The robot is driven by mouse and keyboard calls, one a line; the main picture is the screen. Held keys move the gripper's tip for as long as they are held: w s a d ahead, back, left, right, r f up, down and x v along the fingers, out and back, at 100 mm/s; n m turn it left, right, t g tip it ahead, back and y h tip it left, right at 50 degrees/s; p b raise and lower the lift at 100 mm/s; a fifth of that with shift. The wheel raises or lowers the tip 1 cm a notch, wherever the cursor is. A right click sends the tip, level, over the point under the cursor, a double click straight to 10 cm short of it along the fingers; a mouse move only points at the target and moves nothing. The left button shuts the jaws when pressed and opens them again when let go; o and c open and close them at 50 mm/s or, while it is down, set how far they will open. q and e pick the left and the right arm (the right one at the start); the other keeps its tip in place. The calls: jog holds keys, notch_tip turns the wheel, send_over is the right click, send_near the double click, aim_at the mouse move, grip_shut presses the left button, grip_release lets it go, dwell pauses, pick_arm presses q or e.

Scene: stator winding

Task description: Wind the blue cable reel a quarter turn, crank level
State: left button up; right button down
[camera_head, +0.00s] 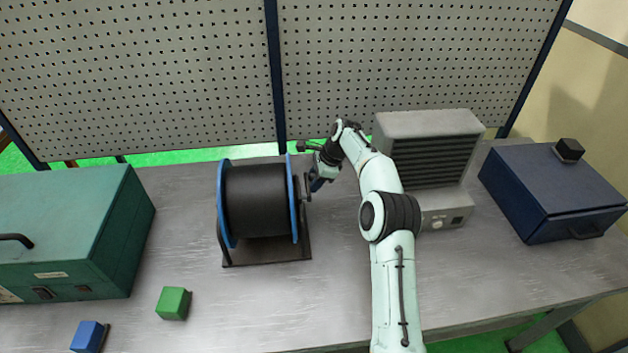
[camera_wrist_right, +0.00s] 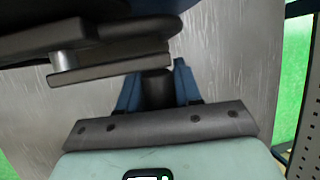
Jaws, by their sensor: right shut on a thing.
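The cable reel has a black drum (camera_head: 258,200) between two blue flanges (camera_head: 226,205) and stands on a dark frame on the table. Its crank is on the right side, mostly hidden by my right gripper (camera_head: 314,184) in the head view. In the right wrist view the crank arm (camera_wrist_right: 110,70) is a grey bar on a short pale shaft (camera_wrist_right: 64,62). My right gripper (camera_wrist_right: 157,88) has its blue fingers closed on the dark crank handle (camera_wrist_right: 156,84) at the bar's end. I cannot tell exactly how level the crank is. My left gripper is not in view.
A grey louvred unit (camera_head: 430,160) stands right of my right arm, with a navy box (camera_head: 550,190) further right. A green case (camera_head: 75,225), a green cube (camera_head: 173,303) and a blue cube (camera_head: 88,336) are on the left. A pegboard (camera_head: 180,75) rises behind.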

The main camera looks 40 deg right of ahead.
jog(key=c, duration=0.8)
grip_release()
jog(key=shift+f, duration=0.1)
jog(key=shift+c, duration=0.2)
jog(key=v, duration=1.3)
jog(key=shift+s, duration=0.1)
